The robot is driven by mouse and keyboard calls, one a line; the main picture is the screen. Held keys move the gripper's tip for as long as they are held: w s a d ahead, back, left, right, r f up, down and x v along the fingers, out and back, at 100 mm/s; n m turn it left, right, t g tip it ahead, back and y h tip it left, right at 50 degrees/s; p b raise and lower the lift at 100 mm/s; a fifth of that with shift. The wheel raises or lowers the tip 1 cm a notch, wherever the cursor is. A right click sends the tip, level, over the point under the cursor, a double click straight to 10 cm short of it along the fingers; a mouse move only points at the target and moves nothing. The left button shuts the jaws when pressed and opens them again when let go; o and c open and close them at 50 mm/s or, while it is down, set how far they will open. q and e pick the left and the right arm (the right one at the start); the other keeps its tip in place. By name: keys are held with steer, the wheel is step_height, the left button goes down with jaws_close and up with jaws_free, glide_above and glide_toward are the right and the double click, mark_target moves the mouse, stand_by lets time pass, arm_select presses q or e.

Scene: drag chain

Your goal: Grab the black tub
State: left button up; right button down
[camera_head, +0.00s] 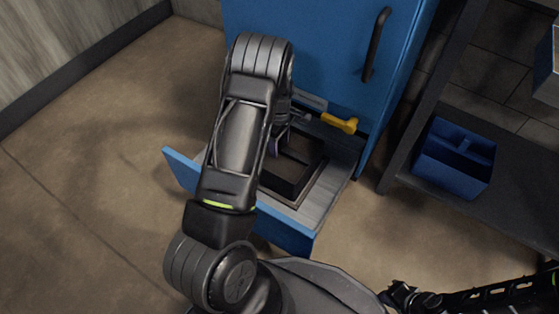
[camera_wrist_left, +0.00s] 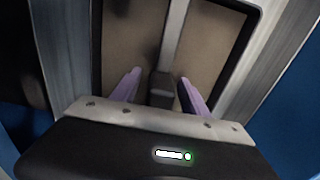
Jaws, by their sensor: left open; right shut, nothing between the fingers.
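The black tub (camera_head: 283,186) sits in the open drawer (camera_head: 325,193) of a blue cabinet, partly hidden by my left arm. In the left wrist view, its dark rim (camera_wrist_left: 238,62) frames a brown inside, with a grey bar (camera_wrist_left: 174,38) running down the middle. My left gripper (camera_head: 275,147) is over the tub, open. Its two purple fingers (camera_wrist_left: 158,84) point at the tub, one on each side of the bar, apart from it in the picture. Whether they reach below the rim I cannot tell. My right gripper (camera_head: 408,297) is at the bottom right, shut and empty, away from the drawer.
A yellow-handled tool (camera_head: 340,123) lies at the drawer's back right. The blue cabinet (camera_head: 320,50) rises behind the drawer. A dark shelf (camera_head: 475,205) with a blue bin (camera_head: 455,160) stands to the right. Open floor (camera_head: 90,190) lies to the left.

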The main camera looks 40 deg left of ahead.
arm_select(q)
steer(key=shift+f, duration=0.5)
steer(key=shift+c, duration=0.4)
jaws_close()
steer(key=shift+r, duration=0.1)
stand_by(0.9)
